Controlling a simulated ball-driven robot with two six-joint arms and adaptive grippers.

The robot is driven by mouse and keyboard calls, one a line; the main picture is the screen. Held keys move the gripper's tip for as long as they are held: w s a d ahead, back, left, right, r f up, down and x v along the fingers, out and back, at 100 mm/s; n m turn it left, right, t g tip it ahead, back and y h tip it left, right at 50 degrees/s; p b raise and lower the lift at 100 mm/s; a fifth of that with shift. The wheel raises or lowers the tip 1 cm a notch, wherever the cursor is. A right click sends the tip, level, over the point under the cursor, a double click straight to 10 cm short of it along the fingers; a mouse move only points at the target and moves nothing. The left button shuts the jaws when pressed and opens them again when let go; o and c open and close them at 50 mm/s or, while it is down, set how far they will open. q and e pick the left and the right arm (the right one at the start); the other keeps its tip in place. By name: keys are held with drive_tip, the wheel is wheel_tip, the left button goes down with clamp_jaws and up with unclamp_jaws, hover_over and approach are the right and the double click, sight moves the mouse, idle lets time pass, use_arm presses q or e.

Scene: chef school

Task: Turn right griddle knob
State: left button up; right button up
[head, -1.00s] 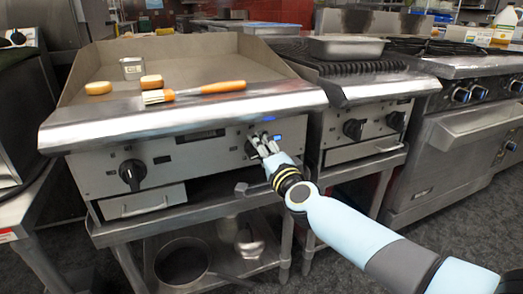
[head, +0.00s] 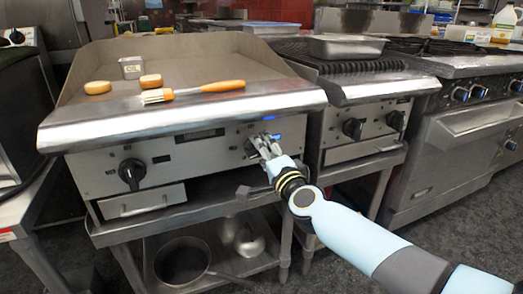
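The griddle (head: 200,75) stands at the left, with a steel front panel holding two black knobs. Its left knob (head: 132,173) is free. Its right knob (head: 251,147) is partly hidden behind my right gripper (head: 262,144), whose arm comes in from the lower right. The fingers are at the knob and seem to touch it; I cannot make out whether they close on it. My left gripper is not in view.
Pots (head: 183,261) sit on the shelf below.

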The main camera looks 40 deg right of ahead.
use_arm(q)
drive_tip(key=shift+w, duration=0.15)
use_arm(e)
drive_tip(key=v, duration=1)
drive_tip(key=shift+s, duration=0.4)
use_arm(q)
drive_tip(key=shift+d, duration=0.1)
